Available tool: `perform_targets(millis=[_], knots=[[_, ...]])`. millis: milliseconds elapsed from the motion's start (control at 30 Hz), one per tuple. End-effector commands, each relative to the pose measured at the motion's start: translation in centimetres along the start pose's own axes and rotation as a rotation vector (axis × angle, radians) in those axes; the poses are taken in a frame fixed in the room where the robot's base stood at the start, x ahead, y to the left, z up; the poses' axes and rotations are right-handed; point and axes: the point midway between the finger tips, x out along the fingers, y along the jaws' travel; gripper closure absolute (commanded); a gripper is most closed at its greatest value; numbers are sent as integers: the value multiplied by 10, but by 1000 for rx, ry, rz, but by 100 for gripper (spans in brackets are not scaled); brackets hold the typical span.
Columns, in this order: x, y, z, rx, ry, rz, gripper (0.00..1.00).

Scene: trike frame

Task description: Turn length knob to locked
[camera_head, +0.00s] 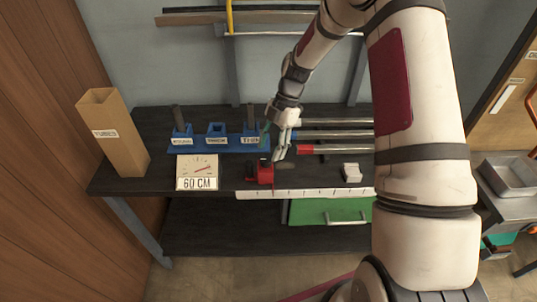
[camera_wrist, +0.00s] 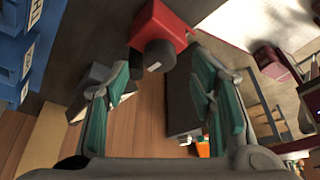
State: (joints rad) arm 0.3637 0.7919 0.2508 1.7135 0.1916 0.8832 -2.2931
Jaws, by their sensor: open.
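A red block (camera_head: 265,172) sits on the dark bench behind the white ruler strip. A black knob (camera_wrist: 156,56) with a small pale mark sticks out of the red block (camera_wrist: 165,22) in the wrist view. I cannot tell from the mark whether it is locked. My gripper (camera_head: 273,150) is above and just behind the red block in the head view. In the wrist view its teal-padded fingers (camera_wrist: 160,70) are open, with the knob between and beyond their tips. Nothing is held, and the knob looks untouched.
A dial sign reading 60 CM (camera_head: 197,174) stands left of the red block. Blue labelled holders (camera_head: 217,140) and metal tubes (camera_head: 335,134) lie behind it. A white block (camera_head: 351,172) is to the right. A cardboard tube box (camera_head: 113,135) stands at the bench's left end.

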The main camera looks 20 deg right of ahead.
Motion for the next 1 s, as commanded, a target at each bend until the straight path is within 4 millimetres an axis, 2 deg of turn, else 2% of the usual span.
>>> perform_targets(millis=[100, 233, 600, 667, 800, 833, 1000], knots=[[17, -1, -1, 0, 2, -2, 50], [28, 0, 0, 0, 0, -1, 50], [33, 0, 0, 0, -1, 1, 50], [33, 0, 0, 0, -1, 1, 61], [33, 0, 0, 0, -1, 1, 93], [33, 0, 0, 0, -1, 1, 97], [33, 0, 0, 3, -1, 2, 97]])
